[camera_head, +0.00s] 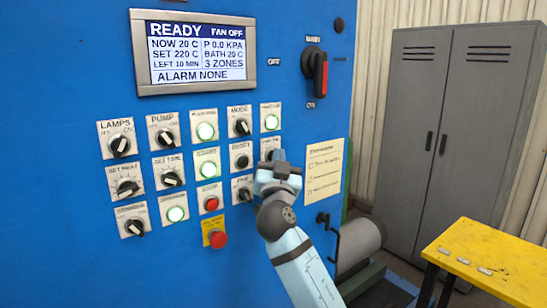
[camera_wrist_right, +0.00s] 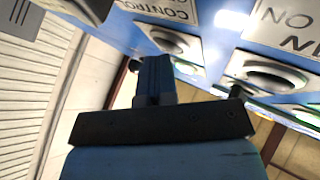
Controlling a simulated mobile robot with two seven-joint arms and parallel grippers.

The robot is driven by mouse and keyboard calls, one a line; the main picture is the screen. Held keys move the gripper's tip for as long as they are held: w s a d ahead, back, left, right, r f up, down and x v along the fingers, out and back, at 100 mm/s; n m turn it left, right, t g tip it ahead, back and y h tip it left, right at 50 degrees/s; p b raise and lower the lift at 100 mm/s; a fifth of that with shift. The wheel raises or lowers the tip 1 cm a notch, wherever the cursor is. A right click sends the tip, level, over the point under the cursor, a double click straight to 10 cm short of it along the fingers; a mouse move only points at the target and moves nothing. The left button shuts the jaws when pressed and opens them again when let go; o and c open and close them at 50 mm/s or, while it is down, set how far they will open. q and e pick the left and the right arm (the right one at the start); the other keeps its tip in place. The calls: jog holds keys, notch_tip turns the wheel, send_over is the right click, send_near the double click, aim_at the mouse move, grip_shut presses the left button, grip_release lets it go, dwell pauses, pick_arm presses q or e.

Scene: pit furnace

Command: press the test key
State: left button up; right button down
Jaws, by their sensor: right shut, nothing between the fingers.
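The blue control panel (camera_head: 80,60) carries rows of knobs and lit buttons on white plates. No label that I can read says "test", so I cannot tell which one is the test key. My right gripper (camera_head: 279,157) is shut and empty in front of the right-hand column. It partly covers the controls there. The wrist view shows its closed fingers (camera_wrist_right: 153,70) near a control (camera_wrist_right: 165,42) under a plate reading "CONTROL"; contact cannot be told. My left gripper is out of view.
The display (camera_head: 203,50) reads READY, FAN OFF, ALARM NONE. A red emergency button (camera_head: 218,239) sits low on the panel, and a black-red main switch (camera_head: 317,70) high up. A paper notice (camera_head: 323,170), grey locker (camera_head: 440,110) and yellow table (camera_head: 490,255) are to the right.

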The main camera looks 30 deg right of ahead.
jog(key=shift+s, duration=0.85)
jog(key=shift+s+d, duration=0.15)
jog(key=shift+s, duration=1.1)
jog(key=shift+s+d, duration=0.1)
jog(key=shift+s, duration=1.15)
